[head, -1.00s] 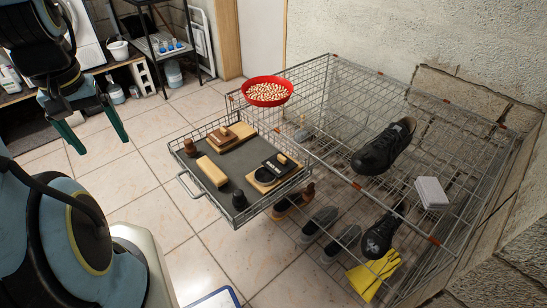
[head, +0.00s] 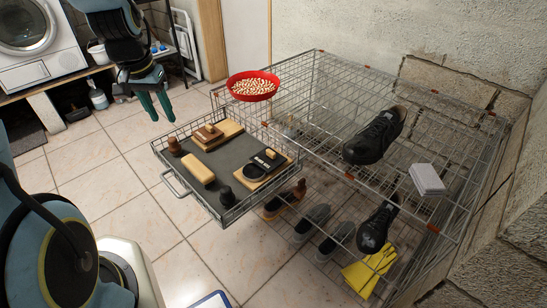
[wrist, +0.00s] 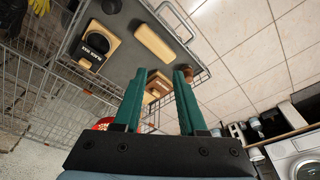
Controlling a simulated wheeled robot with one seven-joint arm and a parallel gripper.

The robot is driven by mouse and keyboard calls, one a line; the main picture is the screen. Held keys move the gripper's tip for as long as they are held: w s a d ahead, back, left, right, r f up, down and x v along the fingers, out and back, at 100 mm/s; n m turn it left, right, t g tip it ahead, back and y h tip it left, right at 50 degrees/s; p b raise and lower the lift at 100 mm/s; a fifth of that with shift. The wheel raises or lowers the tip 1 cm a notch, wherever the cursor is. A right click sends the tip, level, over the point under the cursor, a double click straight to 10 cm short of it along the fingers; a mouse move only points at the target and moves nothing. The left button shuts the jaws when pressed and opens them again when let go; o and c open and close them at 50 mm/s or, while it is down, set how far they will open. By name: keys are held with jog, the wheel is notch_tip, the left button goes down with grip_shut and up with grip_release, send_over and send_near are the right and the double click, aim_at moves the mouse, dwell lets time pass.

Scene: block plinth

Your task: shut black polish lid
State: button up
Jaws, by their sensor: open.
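The black polish (head: 267,160) is on a wooden board at the right end of the pulled-out basket. A dark flat piece with pale lettering stands out from it, and a dark round part (head: 250,173) lies beside this. The fingers (wrist: 160,75) touch nothing.
A wire rack with shoes (head: 375,137) fills the right.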

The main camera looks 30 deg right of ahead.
aim_at(268, 156)
jog(key=d+f+m+b, duration=0.1)
jog(key=d+f, duration=0.2)
jog(key=d, duration=0.2)
jog(key=d+f+m+b, duration=0.1)
jog(key=d+f+m, duration=0.1)
jog(key=d, duration=0.3)
jog(key=d+f+m+h+b, duration=0.1)
jog(key=d+f, duration=0.2)
jog(key=d, duration=0.2)
jog(key=shift+d+f+m+g, duration=0.1)
jog(key=shift+f+m+g, duration=0.2)
jog(key=shift+f, duration=0.05)
jog(key=c, duration=0.3)
jog(key=s+d+f+m, duration=0.1)
jog(key=d, duration=0.3)
jog(key=s+d+f+m+h+b, duration=0.1)
jog(key=d+f, duration=0.1)
jog(key=d, duration=0.2)
jog(key=s+d+f+m+b, duration=0.1)
jog(key=d+f, duration=0.1)
jog(key=d, duration=0.2)
jog(key=shift+s+f+g, duration=0.25)
jog(key=shift+s+g, duration=0.05)
jog(key=shift+s, duration=0.1)
grip_shut()
jog(key=x, duration=0.9)
jog(key=shift+d+f+p, duration=0.3)
jog(key=shift+p, duration=0.05)
